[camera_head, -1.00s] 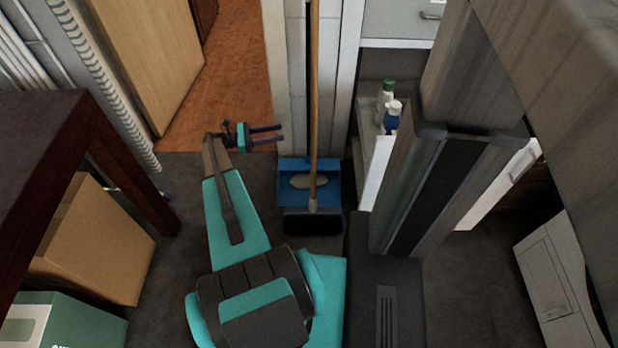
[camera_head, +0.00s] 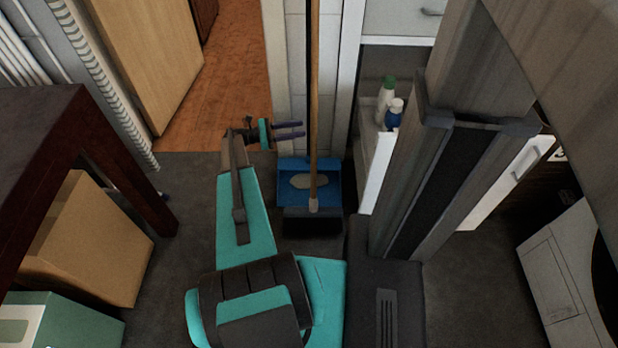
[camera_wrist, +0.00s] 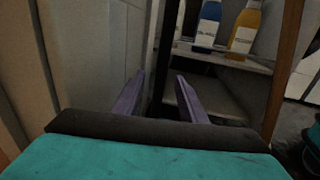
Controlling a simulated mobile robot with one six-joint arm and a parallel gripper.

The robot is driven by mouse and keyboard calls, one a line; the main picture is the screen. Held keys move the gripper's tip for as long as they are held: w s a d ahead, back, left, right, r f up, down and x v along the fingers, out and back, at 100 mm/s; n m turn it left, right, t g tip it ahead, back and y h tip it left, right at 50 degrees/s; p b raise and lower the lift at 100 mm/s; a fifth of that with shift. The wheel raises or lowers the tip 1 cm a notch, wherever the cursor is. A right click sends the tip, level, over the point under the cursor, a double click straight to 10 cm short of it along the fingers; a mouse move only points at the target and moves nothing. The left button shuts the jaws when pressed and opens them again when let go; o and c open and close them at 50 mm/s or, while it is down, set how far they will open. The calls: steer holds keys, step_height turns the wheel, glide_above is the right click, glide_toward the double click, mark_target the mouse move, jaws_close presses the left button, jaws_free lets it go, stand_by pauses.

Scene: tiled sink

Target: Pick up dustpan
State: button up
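The blue dustpan (camera_head: 295,178) stands on the dark floor against the tiled wall in the head view. A broom with a wooden handle (camera_head: 314,90) and a dark brush head (camera_head: 312,221) stands in front of it and covers part of it. My gripper (camera_head: 302,130) is above and slightly left of the dustpan, pointing right toward the broom handle. The broom handle (camera_wrist: 283,70) shows at the right of the wrist view.
Bottles (camera_head: 390,105) stand on a shelf at the back right; they also show in the wrist view (camera_wrist: 243,28). A dark red table (camera_head: 95,150) with cardboard box (camera_head: 95,240) and green box (camera_head: 70,322) is at left. A white machine (camera_head: 560,270) is at right.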

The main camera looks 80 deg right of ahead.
mark_target(309, 127)
steer(key=b+x, duration=0.2)
steer(key=x, duration=0.3)
steer(key=shift+s+r, duration=0.15)
stand_by(0.4)
stand_by(0.4)
jaws_close()
stand_by(1.2)
